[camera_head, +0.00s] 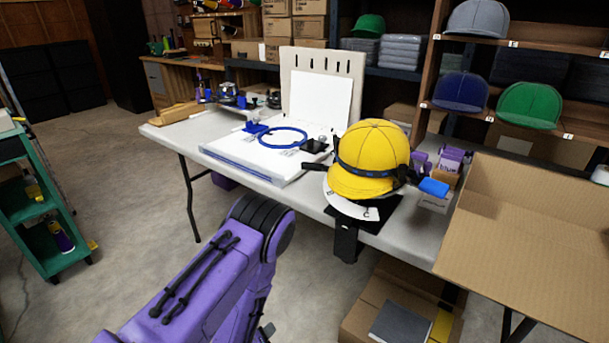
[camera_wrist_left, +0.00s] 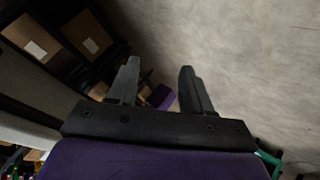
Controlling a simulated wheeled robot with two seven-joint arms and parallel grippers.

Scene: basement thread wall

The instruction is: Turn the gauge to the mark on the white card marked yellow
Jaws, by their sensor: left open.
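A yellow cap (camera_head: 370,150) sits on a stand at the front edge of the table, with a dark band around it and a blue block (camera_head: 434,187) at its right. Under the cap, a white curved card (camera_head: 352,207) with dark letters shows partly; the cap hides the rest. I cannot tell which part is the gauge or read a mark for yellow. My left arm is low in front of the table, well apart from the cap. My left gripper (camera_wrist_left: 158,90) is open and empty in the left wrist view, above bare floor. My right gripper is not in view.
The grey table (camera_head: 415,232) also holds a white board (camera_head: 255,160) with a blue ring (camera_head: 283,136). A large open cardboard box (camera_head: 530,235) stands at the right. A green cart (camera_head: 45,225) is at the left. Floor between cart and table is clear.

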